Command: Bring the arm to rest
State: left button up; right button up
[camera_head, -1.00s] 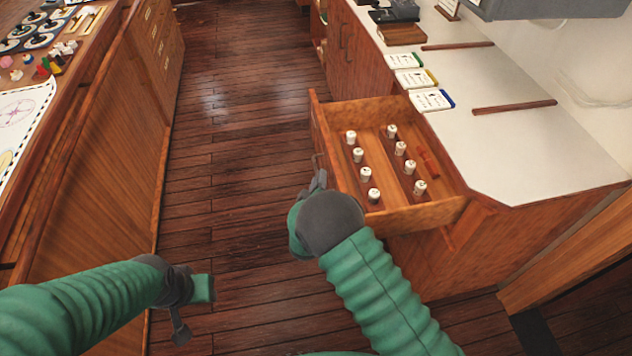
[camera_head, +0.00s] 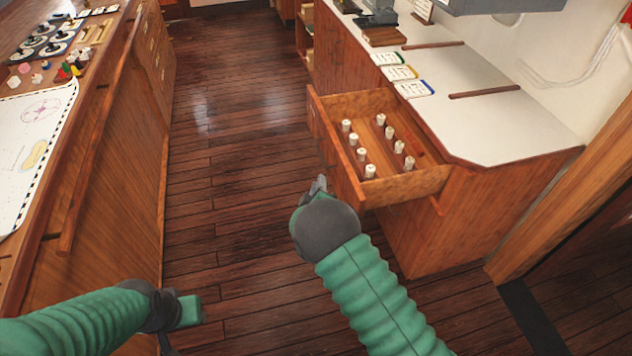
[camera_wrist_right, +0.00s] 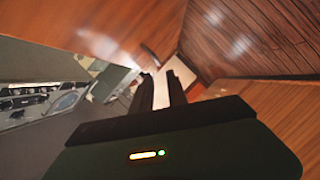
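My right arm reaches up from the lower middle in the head view. Its gripper (camera_head: 318,186) is beside the front of the open drawer (camera_head: 408,190), apart from it as far as I can see. In the right wrist view the two dark fingers (camera_wrist_right: 162,90) stand a little apart with nothing seen between them. My left arm comes in from the lower left. Its gripper (camera_head: 170,338) hangs over the floor near the left cabinet, and its fingers are mostly hidden at the bottom edge.
The open drawer holds several white-capped bottles (camera_head: 361,154) in two rows. A white counter (camera_head: 500,125) with cards (camera_head: 400,73) is above it. A wooden cabinet (camera_head: 110,170) with a chart (camera_head: 38,120) stands left. The wooden floor (camera_head: 235,140) between is clear.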

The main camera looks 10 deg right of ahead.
jog(key=s+d+r+m+g+y+p, duration=0.1)
jog(key=s+r+g, duration=0.3)
jog(key=s, duration=0.7)
jog(key=s+d+r+m+g+y+p, duration=0.1)
jog(key=s+r+m+g+y+p, duration=0.1)
jog(key=s, duration=0.9)
jog(key=s+d+r+m+g+y+p, duration=0.1)
jog(key=s+r+m+g+p, duration=0.3)
jog(key=s, duration=0.8)
notch_tip(320, 180, up, 3)
jog(key=shift+d+f+m+g+y, duration=0.1)
jog(key=shift+d+m+g+y, duration=0.2)
jog(key=shift+m+g, duration=0.55)
jog(key=shift+d+n+g, duration=0.15)
jog(key=shift+n+g, duration=0.1)
